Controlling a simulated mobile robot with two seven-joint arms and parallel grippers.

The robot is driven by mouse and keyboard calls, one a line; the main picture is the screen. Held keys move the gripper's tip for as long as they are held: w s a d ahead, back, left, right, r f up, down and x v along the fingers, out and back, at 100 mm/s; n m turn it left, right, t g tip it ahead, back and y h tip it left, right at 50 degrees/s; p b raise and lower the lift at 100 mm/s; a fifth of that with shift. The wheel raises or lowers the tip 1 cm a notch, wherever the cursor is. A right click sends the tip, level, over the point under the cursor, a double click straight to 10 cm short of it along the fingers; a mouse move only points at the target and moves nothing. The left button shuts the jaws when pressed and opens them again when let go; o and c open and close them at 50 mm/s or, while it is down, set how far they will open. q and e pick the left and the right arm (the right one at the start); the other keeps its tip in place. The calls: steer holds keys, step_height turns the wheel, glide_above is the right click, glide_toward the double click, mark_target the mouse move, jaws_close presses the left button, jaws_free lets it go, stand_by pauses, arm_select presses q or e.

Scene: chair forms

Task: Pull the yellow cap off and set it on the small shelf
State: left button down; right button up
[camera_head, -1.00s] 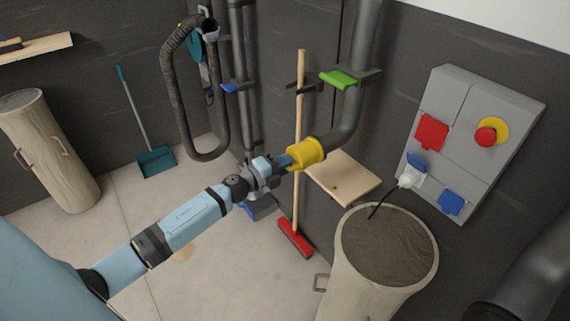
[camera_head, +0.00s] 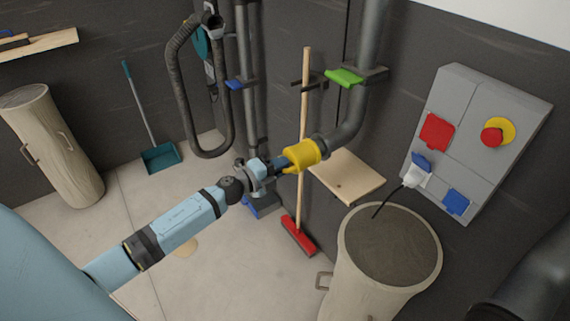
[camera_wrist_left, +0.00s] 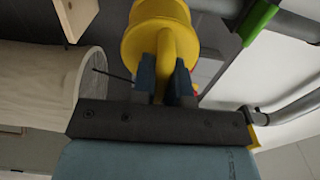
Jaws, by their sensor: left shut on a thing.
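The yellow cap (camera_head: 302,154) is at the open lower end of the bent grey pipe (camera_head: 350,125) in the head view. I cannot tell how far it sits over the pipe. My left gripper (camera_head: 281,164) reaches it from the left. In the left wrist view the fingers of my left gripper (camera_wrist_left: 167,84) are shut on the upright grip of the yellow cap (camera_wrist_left: 150,32). The small wooden shelf (camera_head: 348,180) is on the wall below and right of the cap, and is empty. My right gripper is not in view.
A broom (camera_head: 304,110) stands behind the cap, its red head on the floor. A barrel (camera_head: 350,262) stands below the shelf. A grey wall panel (camera_head: 470,135) is at right, a green pipe handle (camera_head: 344,77) above. Floor at left is mostly clear.

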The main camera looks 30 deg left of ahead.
arm_select(q)
steer(key=v, duration=0.6)
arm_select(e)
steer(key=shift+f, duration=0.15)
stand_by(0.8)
arm_select(q)
steer(key=shift+b+v, duration=0.4)
steer(key=shift+v, duration=2.15)
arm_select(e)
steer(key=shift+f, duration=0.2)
